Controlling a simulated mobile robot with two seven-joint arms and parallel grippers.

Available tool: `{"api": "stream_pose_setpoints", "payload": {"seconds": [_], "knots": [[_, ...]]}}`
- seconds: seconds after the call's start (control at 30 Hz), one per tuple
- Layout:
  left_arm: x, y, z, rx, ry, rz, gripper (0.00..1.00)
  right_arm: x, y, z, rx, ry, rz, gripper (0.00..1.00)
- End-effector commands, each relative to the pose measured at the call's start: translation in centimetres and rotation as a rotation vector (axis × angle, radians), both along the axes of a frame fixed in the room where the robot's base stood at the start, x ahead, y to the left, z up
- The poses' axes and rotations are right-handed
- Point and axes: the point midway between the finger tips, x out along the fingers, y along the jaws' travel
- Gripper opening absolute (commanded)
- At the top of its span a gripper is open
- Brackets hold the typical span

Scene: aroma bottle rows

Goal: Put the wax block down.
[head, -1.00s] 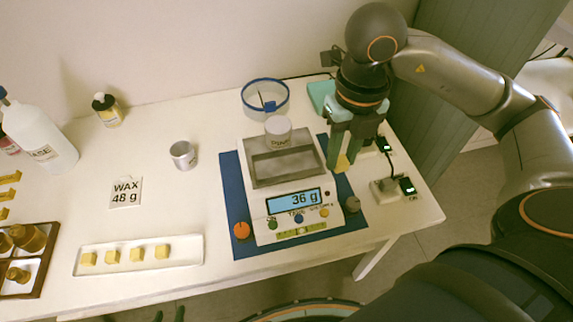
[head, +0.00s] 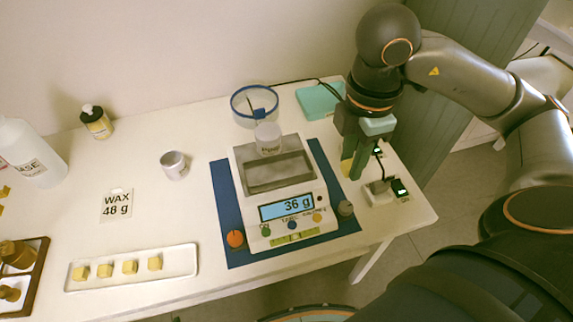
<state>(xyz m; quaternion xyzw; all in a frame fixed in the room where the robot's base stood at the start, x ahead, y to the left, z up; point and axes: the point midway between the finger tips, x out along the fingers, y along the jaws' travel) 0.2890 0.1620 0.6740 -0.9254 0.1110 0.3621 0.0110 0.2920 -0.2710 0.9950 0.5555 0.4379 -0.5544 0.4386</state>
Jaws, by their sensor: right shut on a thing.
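My right gripper (head: 358,172) is shut on a yellow wax block (head: 347,167), to the right of the scale and over the edge of the blue mat. I cannot tell how high the block is above the table. The scale (head: 274,180) reads 36 g, and a small white cup (head: 268,137) stands at the back of its pan. Several more wax blocks (head: 130,267) sit in a row on a white tray (head: 186,251) at the front left. My left gripper is not in view.
A card (head: 117,204) reads "WAX 48 g". A metal cup (head: 174,165), a blue-rimmed glass bowl (head: 254,103), a teal box (head: 319,101) and bottles (head: 96,122) stand around. A plug block (head: 379,194) with a cable lies right of the scale.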

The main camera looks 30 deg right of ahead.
Motion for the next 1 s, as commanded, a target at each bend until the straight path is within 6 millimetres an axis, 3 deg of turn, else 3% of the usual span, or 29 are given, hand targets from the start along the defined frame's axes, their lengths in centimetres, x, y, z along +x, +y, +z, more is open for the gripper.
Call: {"api": "stream_pose_setpoints", "payload": {"seconds": [0.3,0.5,0.87,1.0], "knots": [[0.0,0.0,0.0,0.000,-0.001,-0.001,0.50,7.5,0.9,-3.4,0.004,0.004,0.001,0.00],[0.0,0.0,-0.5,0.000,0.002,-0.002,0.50,10.7,1.1,-7.1,-0.001,0.005,0.001,0.00],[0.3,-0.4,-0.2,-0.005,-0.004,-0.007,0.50,12.9,1.3,-9.7,-0.001,0.003,0.002,0.00],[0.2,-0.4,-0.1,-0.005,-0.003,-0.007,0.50,12.7,1.3,-11.9,-0.002,0.006,0.004,0.00]]}}
